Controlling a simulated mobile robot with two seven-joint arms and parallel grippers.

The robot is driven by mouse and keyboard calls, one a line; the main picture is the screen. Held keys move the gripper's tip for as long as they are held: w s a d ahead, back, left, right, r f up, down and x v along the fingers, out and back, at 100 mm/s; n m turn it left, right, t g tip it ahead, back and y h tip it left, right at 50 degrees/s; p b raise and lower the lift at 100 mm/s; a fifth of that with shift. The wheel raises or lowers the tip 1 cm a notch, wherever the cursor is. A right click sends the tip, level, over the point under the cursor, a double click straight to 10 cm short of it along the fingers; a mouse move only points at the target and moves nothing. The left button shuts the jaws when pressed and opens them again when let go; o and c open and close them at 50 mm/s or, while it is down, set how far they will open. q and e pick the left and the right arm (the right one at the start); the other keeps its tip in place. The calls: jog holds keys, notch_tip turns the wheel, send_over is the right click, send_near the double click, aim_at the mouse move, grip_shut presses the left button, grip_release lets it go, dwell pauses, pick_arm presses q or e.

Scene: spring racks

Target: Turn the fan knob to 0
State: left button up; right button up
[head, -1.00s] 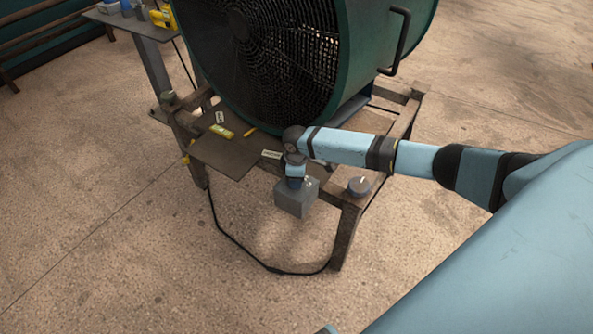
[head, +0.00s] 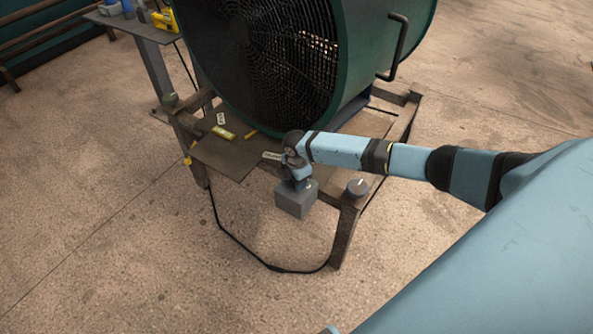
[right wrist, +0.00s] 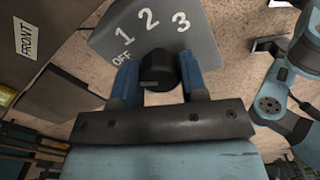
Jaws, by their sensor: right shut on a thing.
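The large green fan (head: 345,70) stands on a low wooden stand. Its grey control box (head: 296,203) is at the stand's front edge. In the right wrist view the box face (right wrist: 190,35) shows OFF, 1, 2 and 3 in an arc. The round black fan knob (right wrist: 157,68) sits below these marks. My right gripper (right wrist: 157,80) has its blue fingers on both sides of the knob and is shut on it. I cannot tell which mark the knob points at. In the head view my right gripper (head: 301,184) hides the knob. My left gripper is in neither view.
A black cable (head: 235,242) loops over the floor. A side table (head: 140,28) stands at back left.

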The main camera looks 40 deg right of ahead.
jog(key=shift+a, duration=0.1)
dwell(0.4)
jog(key=o, duration=0.9)
jog(key=shift+r, duration=0.25)
notch_tip(320, 180, up, 13)
jog(key=shift+r+p, duration=0.2)
jog(key=shift+p, duration=0.45)
